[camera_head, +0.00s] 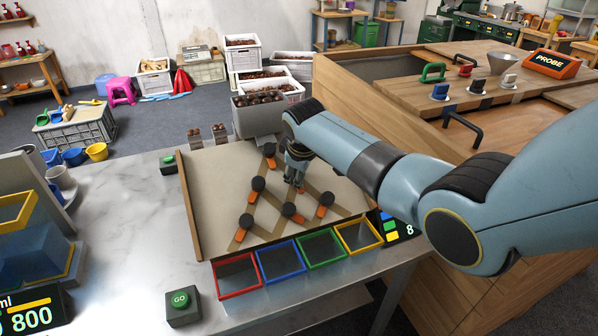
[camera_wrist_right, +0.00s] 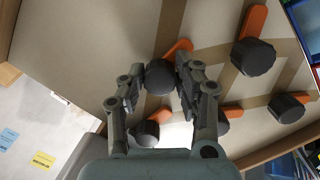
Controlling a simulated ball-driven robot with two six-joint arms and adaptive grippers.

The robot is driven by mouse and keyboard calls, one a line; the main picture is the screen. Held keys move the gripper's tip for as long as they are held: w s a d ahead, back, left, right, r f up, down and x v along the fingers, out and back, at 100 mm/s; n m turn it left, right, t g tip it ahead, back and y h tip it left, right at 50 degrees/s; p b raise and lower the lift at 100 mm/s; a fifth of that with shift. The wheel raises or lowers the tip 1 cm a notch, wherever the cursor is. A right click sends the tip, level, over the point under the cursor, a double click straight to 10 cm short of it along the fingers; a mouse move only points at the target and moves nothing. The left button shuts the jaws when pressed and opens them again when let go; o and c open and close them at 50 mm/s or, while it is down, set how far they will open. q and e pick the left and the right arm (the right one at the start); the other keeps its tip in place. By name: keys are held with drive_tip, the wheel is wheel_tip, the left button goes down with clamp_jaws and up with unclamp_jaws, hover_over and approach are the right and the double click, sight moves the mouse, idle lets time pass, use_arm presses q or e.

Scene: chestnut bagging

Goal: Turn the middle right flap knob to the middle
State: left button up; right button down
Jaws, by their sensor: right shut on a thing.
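The middle right flap knob (camera_wrist_right: 160,77) is a dark round knob with an orange flap (camera_wrist_right: 180,48) that points to the upper right in the right wrist view. My right gripper (camera_wrist_right: 168,80) has its fingers on both sides of this knob and is shut on it. In the head view my right gripper (camera_head: 296,182) reaches down onto the tilted beige board (camera_head: 215,178) and mostly hides that knob. My left gripper is not in view.
Other dark knobs with orange flaps surround the held one, such as the middle left (camera_head: 258,183), top (camera_head: 270,149) and bottom right (camera_head: 327,198) knobs. Red (camera_head: 237,292), blue, green and yellow trays line the board's lower edge. A GO button (camera_head: 181,301) stands at the front left.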

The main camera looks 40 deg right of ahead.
drive_tip(key=c, duration=0.9)
unclamp_jaws()
drive_tip(key=shift+c, duration=0.2)
drive_tip(key=v, duration=1.2)
